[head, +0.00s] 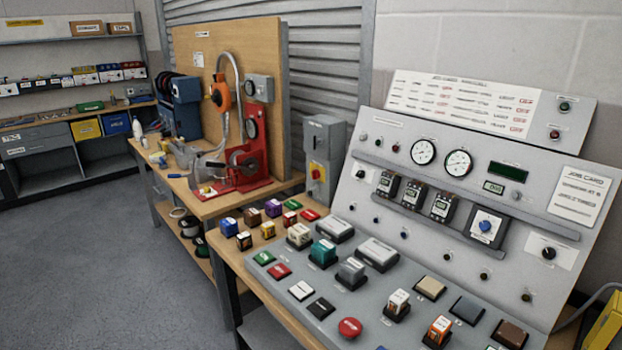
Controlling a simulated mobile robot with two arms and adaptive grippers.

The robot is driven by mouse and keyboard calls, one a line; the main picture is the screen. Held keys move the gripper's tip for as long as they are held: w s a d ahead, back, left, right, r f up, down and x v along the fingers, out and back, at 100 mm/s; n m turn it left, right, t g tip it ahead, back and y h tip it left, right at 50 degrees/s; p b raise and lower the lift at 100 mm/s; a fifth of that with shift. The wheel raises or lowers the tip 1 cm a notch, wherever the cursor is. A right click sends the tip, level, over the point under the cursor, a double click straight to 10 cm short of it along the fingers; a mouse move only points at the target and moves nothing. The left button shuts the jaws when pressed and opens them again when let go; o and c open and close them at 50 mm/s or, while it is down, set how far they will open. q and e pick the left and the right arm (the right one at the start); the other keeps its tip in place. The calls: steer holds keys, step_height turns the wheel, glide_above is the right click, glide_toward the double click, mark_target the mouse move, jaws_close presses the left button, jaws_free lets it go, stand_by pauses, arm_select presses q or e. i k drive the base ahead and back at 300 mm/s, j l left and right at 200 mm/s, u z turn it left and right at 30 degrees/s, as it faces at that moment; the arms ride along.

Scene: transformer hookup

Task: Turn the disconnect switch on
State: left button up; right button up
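A grey upright box (325,140) stands behind the benches, between the wooden backboard and the sloped panel. It looks like the disconnect switch. A yellow plate with a red knob (316,171) is on its front. The knob is too small for me to tell which way it points. Neither of my grippers shows in the head view, and nothing is touching the box.
A grey console with a sloped panel (415,230) fills the right, with gauges, knobs and coloured blocks. Several small blocks lie left of it. A red machine (255,150) stands on the wooden bench. The floor (110,240) at left is clear.

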mark_target(315, 174)
steer(key=z, duration=0.35)
steer(key=i+j+z, duration=0.15)
steer(key=j+z, duration=0.2)
steer(key=i+j+z, duration=0.1)
steer(key=j+z, duration=0.55)
steer(key=i+j, duration=0.05)
